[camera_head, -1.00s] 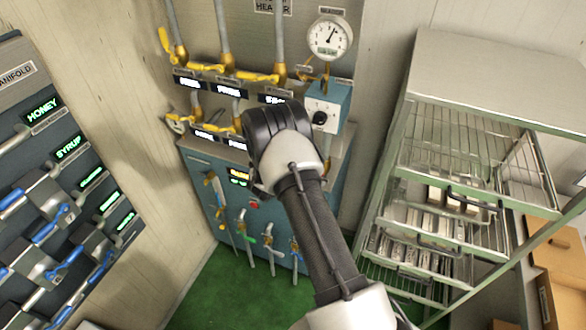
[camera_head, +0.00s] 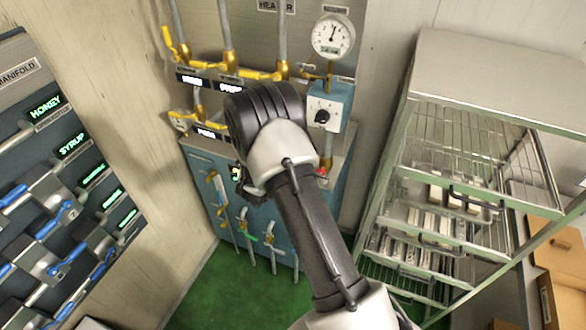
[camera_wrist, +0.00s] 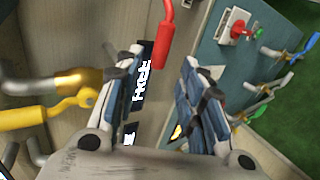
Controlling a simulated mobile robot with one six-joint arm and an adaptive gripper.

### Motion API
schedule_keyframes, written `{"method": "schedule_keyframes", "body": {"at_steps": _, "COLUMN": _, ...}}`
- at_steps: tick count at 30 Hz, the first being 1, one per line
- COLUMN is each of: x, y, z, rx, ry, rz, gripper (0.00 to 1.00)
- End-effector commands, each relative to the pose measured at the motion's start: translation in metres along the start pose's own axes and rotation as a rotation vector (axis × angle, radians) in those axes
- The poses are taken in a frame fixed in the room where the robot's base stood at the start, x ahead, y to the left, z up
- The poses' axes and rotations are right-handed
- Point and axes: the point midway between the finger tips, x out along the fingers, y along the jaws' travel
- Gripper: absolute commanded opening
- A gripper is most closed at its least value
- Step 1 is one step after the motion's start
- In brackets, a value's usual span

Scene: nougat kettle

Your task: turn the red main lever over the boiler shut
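The red lever (camera_wrist: 165,38) shows in the wrist view as a red-sleeved handle hanging from the top edge, its lower end rounded. My gripper (camera_wrist: 162,60) is open, with one finger on each side of the lever's lower end in the picture. I see no contact, and cannot tell how far beyond the fingertips the lever lies. The blue boiler cabinet (camera_head: 205,165) stands below.
Yellow-handled valves (camera_head: 250,75) line pipes above the boiler; one yellow handle (camera_wrist: 25,117) is left of my fingers. A red button (camera_wrist: 238,27) and small taps (camera_wrist: 290,53) are at right. A wire rack (camera_head: 480,150) stands right, a manifold panel (camera_head: 50,180) left.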

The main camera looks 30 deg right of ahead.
Motion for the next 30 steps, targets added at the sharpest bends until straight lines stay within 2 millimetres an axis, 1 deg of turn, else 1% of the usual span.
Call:
{"method": "schedule_keyframes", "body": {"at_steps": 1, "x": -0.012, "y": 0.001, "z": -0.001, "rx": -0.001, "ry": 0.003, "rz": 0.001, "gripper": 0.36}}
{"method": "schedule_keyframes", "body": {"at_steps": 3, "x": -0.025, "y": 0.001, "z": -0.001, "rx": -0.001, "ry": 0.002, "rz": 0.001, "gripper": 0.36}}
{"method": "schedule_keyframes", "body": {"at_steps": 6, "x": -0.040, "y": 0.000, "z": -0.001, "rx": 0.000, "ry": 0.002, "rz": 0.000, "gripper": 0.36}}
{"method": "schedule_keyframes", "body": {"at_steps": 9, "x": -0.049, "y": -0.001, "z": 0.000, "rx": -0.001, "ry": 0.001, "rz": 0.000, "gripper": 0.36}}
{"method": "schedule_keyframes", "body": {"at_steps": 14, "x": -0.055, "y": 0.000, "z": 0.000, "rx": 0.001, "ry": -0.001, "rz": 0.000, "gripper": 0.36}}
{"method": "schedule_keyframes", "body": {"at_steps": 26, "x": -0.054, "y": 0.000, "z": 0.000, "rx": 0.000, "ry": -0.001, "rz": 0.000, "gripper": 0.36}}
{"method": "schedule_keyframes", "body": {"at_steps": 28, "x": -0.055, "y": 0.000, "z": -0.001, "rx": 0.005, "ry": 0.005, "rz": -0.002, "gripper": 0.36}}
{"method": "schedule_keyframes", "body": {"at_steps": 30, "x": -0.058, "y": 0.003, "z": -0.007, "rx": 0.030, "ry": 0.030, "rz": -0.010, "gripper": 0.36}}
